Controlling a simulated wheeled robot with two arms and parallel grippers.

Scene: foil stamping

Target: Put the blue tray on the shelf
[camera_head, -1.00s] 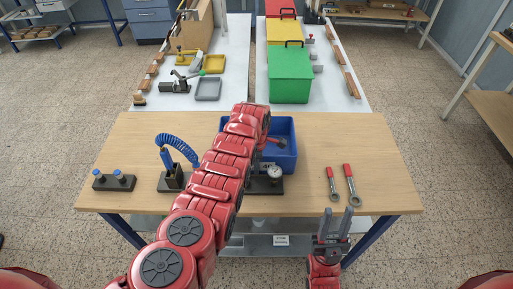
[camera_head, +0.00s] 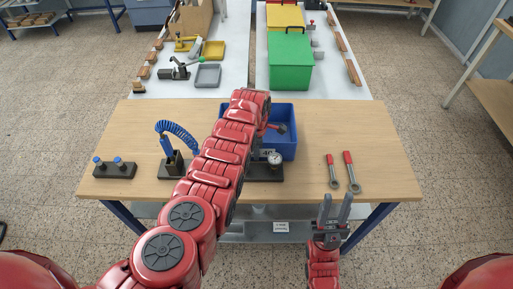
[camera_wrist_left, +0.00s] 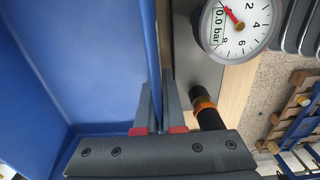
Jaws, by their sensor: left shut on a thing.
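The blue tray (camera_head: 285,146) stands on the wooden table, partly hidden behind my left arm in the head view. In the left wrist view its blue wall (camera_wrist_left: 125,50) runs between the fingers of my left gripper (camera_wrist_left: 161,105), which is shut on that wall. The left fingertips are hidden under the arm in the head view. My right gripper (camera_head: 333,208) is open and empty in front of the table's front edge. A lower shelf (camera_head: 318,236) with a white label (camera_head: 281,226) shows under the tabletop.
A pressure gauge (camera_head: 274,158) stands right beside the tray; it also shows in the left wrist view (camera_wrist_left: 238,25). Two red-handled wrenches (camera_head: 342,172) lie to the right. A stand with a blue coiled hose (camera_head: 176,145) is left of my arm. A green box (camera_head: 290,62) stands behind.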

